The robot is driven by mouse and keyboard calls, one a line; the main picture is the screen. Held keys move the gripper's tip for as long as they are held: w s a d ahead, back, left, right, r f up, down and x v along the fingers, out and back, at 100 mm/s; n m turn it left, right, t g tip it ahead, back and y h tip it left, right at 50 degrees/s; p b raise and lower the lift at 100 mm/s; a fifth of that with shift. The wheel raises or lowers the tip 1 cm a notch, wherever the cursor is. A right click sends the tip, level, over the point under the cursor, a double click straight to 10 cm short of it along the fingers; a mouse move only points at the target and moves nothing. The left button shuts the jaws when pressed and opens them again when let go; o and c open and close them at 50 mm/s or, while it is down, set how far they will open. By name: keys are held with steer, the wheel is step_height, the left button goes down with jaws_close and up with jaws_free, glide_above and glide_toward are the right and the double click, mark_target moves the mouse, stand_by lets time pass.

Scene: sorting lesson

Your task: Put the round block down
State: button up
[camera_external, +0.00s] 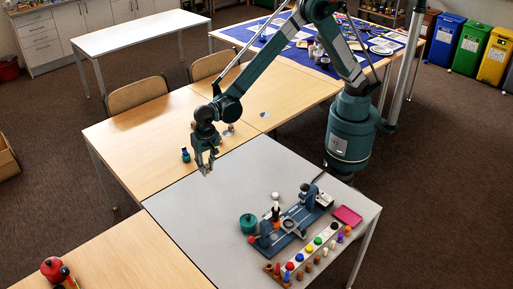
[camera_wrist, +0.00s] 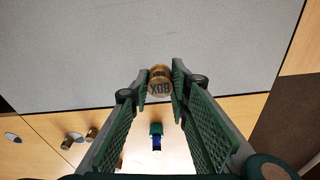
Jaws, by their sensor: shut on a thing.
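My gripper (camera_wrist: 160,82) is shut on a round block (camera_wrist: 160,79). The block is a short tan-gold cylinder with dark lettering on its side, seen between the fingertips in the wrist view. In the external view my gripper (camera_external: 206,168) hangs over the edge area between the grey table (camera_external: 185,200) and the wooden table (camera_external: 135,140). The block is too small to make out clearly there. I cannot tell how high it is above the surface.
A blue and green figure (camera_external: 186,155) stands on the wooden table close behind my gripper. A dark blue fixture (camera_external: 290,222), a green pot (camera_external: 248,223), a row of coloured pieces (camera_external: 308,250) and a pink tray (camera_external: 347,215) occupy the grey table's right part. Its left part is clear.

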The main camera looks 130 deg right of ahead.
glide_above(208, 202)
steer(key=shift+a+f, duration=0.2)
steer(key=shift+a, duration=0.15)
steer(key=shift+f+b, duration=0.5)
steer(key=shift+f, duration=2.65)
steer(key=shift+f+b, duration=0.35)
steer(key=shift+f, duration=1.5)
steer(key=shift+f, duration=0.2)
steer(key=o, duration=0.7)
